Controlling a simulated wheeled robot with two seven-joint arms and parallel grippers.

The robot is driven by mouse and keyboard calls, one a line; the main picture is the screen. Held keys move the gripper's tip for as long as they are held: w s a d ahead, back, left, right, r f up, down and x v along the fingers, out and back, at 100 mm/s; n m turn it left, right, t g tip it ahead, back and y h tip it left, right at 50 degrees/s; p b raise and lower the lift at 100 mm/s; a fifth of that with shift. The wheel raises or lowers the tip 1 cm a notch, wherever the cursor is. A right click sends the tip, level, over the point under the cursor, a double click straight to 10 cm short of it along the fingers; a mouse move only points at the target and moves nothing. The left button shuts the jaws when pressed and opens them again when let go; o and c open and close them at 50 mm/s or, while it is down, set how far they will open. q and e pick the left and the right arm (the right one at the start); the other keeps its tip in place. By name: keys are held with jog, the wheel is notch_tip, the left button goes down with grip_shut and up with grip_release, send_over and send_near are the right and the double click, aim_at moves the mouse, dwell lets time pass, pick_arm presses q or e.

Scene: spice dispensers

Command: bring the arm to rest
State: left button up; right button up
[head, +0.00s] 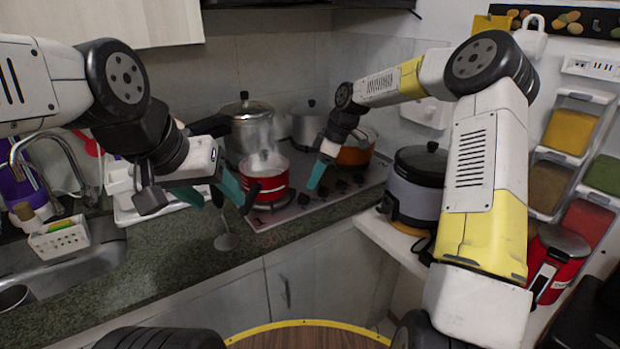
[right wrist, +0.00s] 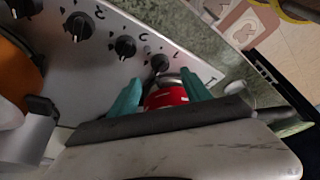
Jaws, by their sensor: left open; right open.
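My left gripper (head: 212,190) is at the left, over the dark counter, with its teal fingers apart and nothing visible between them. My right gripper (head: 318,172) is above the cooktop, between the red pot (head: 266,182) and the orange pot (head: 355,150). Only one of its teal fingers shows clearly in the head view. In the right wrist view, both teal fingers (right wrist: 160,95) are spread apart. A red object (right wrist: 166,97) shows between and beyond them; I cannot tell what it is. The right wrist's own body hides part of that view.
The cooktop (head: 305,205) has several black knobs and holds several pots. A ladle (head: 227,241) lies on the counter. A grey cooker (head: 415,180) stands on the white side shelf. Spice dispensers (head: 568,131) hang on the right wall. A sink (head: 80,268) is at the left.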

jog(key=shift+d+r, duration=0.1)
jog(key=shift+r, duration=0.05)
jog(key=s+d+r+m+t+h, duration=0.1)
jog(key=s+d+r+m+h, duration=0.15)
jog(key=s+r, duration=0.5)
jog(key=s+d+r+m+t+h, duration=0.1)
jog(key=s+d+r+m, duration=0.25)
jog(key=s+r, duration=0.4)
jog(key=s+d+m+t+y, duration=0.1)
jog(key=s+d+m+t, duration=0.2)
jog(key=s+m, duration=0.6)
jog(key=s+d, duration=0.1)
jog(key=s, duration=0.9)
jog(key=shift+r, duration=0.2)
